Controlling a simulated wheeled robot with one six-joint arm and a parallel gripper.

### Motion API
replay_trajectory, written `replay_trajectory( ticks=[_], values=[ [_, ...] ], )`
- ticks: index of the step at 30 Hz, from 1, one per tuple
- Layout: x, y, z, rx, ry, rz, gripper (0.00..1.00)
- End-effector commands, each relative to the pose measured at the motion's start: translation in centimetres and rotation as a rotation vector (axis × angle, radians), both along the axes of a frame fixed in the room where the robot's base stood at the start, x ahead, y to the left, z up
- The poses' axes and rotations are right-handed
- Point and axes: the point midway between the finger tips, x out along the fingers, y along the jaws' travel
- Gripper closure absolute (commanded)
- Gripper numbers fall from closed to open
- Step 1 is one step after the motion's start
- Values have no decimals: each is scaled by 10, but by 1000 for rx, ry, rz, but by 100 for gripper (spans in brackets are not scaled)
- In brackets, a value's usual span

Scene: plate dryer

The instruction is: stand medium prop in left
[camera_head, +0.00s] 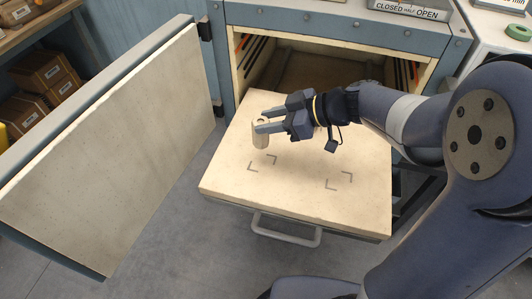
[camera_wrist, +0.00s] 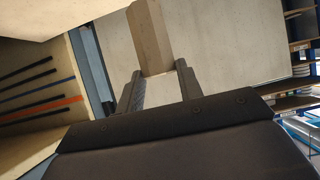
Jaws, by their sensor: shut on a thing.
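A beige prop (camera_head: 259,137) is upright between the fingertips of my gripper (camera_head: 262,124). In the wrist view the prop (camera_wrist: 149,38) is a pale tan block with flat faces, between the two dark fingers (camera_wrist: 159,70). My gripper reaches in from the right and is shut on the prop. The prop is over the left part of the pulled-out shelf (camera_head: 350,205), close behind the left corner-bracket mark (camera_head: 262,163). I cannot tell whether its lower end touches the shelf. A right corner-bracket mark (camera_head: 340,180) is bare.
The dryer (camera_head: 225,70) stands open behind the shelf, its door (camera_head: 120,130) swung out to the left. A grey handle (camera_head: 287,232) is at the shelf's front edge. Boxes (camera_head: 45,75) are on a rack at the far left. The shelf's front is clear.

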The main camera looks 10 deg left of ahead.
Motion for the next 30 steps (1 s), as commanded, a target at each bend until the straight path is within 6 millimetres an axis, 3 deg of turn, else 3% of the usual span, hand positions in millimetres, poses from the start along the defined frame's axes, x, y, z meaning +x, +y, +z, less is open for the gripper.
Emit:
replay_trajectory(
  ticks=[4,15,30],
  values=[
    [0,0,-29,-1,7,-2,92],
    [1,-1,-71,0,3,-4,92],
    [1,-1,-82,1,-2,-4,92]
  ],
)
